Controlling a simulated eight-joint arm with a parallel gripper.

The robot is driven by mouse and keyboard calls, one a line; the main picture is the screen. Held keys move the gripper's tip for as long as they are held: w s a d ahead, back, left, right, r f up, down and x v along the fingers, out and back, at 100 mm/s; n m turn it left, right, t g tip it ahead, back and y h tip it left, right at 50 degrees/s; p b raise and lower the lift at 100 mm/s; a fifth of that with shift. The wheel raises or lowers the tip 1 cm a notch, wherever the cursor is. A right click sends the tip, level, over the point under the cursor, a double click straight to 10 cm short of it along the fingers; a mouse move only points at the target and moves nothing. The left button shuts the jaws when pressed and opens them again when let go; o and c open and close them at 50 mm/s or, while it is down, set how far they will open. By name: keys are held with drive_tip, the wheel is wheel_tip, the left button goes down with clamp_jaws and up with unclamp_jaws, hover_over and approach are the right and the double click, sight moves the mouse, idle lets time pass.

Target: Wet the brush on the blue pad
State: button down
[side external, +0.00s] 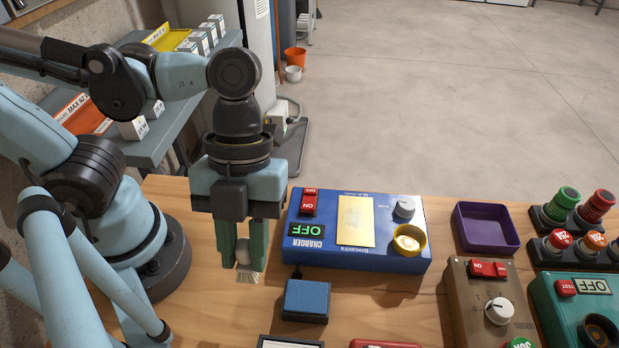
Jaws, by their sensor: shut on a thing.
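My gripper (243,255) points down and is shut on the brush (249,277). The brush's pale bristles point down between and below the green fingertips, close to the wooden table (190,310). I cannot tell whether the bristles touch the table. The fingers hide most of the handle. The blue pad (306,297) sits in a dark square holder on the table, to the right of and a little nearer than the brush. The bristles are apart from the pad.
A blue charger box (375,255) with switch and knobs stands right behind the pad. A purple tray (486,228), a brown control box (490,305) and a teal box (575,310) stand farther right.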

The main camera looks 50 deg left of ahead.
drive_tip(key=c, duration=1.4)
unclamp_jaws()
drive_tip(key=c, duration=0.4)
drive_tip(key=w+d, duration=0.5)
drive_tip(key=shift+d+f, duration=0.1)
drive_tip(key=shift+f, duration=2.7)
